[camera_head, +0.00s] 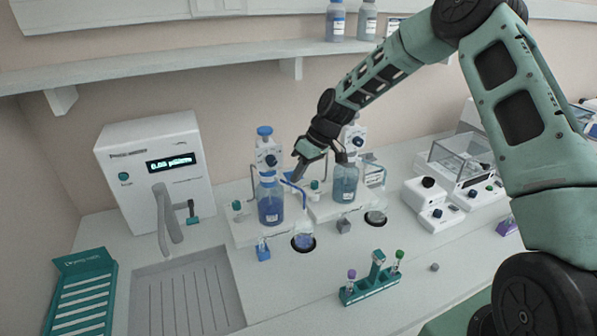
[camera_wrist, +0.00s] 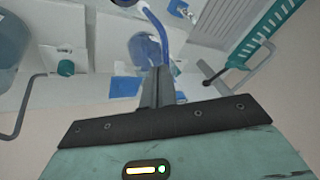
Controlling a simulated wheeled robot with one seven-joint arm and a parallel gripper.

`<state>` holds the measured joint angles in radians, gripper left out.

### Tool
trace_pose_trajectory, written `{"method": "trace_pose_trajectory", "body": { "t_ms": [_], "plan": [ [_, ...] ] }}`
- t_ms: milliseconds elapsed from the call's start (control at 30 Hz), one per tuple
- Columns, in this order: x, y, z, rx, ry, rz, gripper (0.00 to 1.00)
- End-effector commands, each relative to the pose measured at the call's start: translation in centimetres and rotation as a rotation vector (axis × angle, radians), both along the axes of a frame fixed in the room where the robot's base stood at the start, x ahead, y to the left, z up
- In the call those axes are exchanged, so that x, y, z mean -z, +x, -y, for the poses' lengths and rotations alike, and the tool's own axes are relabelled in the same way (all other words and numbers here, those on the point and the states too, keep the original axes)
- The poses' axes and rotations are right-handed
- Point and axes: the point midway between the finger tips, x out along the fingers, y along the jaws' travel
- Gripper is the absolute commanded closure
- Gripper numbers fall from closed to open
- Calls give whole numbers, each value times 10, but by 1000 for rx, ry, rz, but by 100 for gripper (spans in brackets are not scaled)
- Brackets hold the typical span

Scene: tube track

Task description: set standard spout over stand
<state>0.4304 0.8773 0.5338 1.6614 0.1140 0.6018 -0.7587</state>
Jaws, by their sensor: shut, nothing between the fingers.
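The blue spout (camera_head: 296,188) is a thin bent tube from the top of the bottle of blue liquid (camera_head: 271,205). Its free end points down, and in the head view it appears above a small flask (camera_head: 304,236) on a dark round stand (camera_head: 303,243). My gripper (camera_head: 297,176) is close to the spout's bend. In the wrist view the spout (camera_wrist: 160,32) runs to the fingertips of my gripper (camera_wrist: 159,72), which are shut with nothing held. I cannot tell whether they touch it.
A second bottle (camera_head: 344,183) with teal liquid stands to the right, near another dark ring (camera_head: 376,218). A teal rack (camera_head: 371,289) with tubes stands in front. The sink (camera_head: 186,292) and tap (camera_head: 168,220) are at left. The counter before the flask is mostly clear.

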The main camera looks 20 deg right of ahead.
Motion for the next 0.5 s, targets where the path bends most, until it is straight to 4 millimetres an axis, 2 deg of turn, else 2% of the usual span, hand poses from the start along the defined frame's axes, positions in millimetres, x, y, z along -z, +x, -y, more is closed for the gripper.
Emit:
{"method": "trace_pose_trajectory", "body": {
  "t_ms": [500],
  "plan": [
    [0, -4, -4, 61, 0, 1, 100]
  ]
}}
